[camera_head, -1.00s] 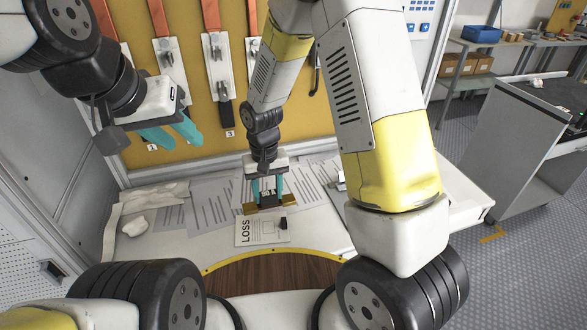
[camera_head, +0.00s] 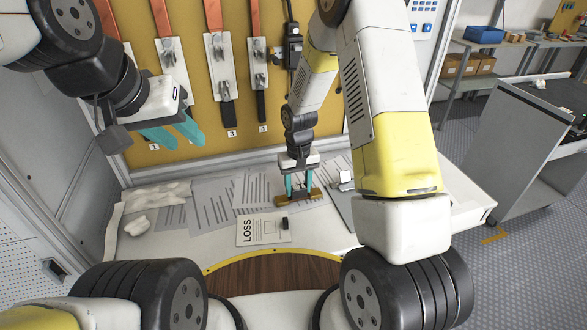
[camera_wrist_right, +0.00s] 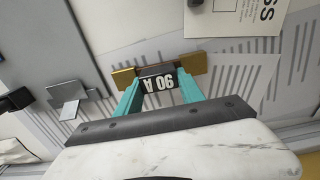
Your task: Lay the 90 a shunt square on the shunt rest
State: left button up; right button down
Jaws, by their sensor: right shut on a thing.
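The 90 A shunt (camera_wrist_right: 158,77) has a black body with a white "90 A" label and brass end blocks. It also shows in the head view (camera_head: 284,202). My right gripper (camera_wrist_right: 158,84) is shut on its black middle, and the brass ends stick out on both sides. It is held over the printed sheets; its height is hard to tell. A grey plate with a small upright bracket (camera_wrist_right: 68,97), possibly the shunt rest, lies left of the shunt in the wrist view and right of it in the head view (camera_head: 345,179). My left gripper (camera_head: 186,140) is open and empty, high at the left.
A "LOSS" card (camera_head: 262,231) with a small black block (camera_head: 285,223) lies on the white bench in front of the shunt. Crumpled paper (camera_head: 137,225) lies at the left. Copper strips and holders hang on the yellow board (camera_head: 190,90) behind.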

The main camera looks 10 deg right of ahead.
jog(key=shift+f, duration=0.1)
jog(key=c, duration=0.7)
grip_release()
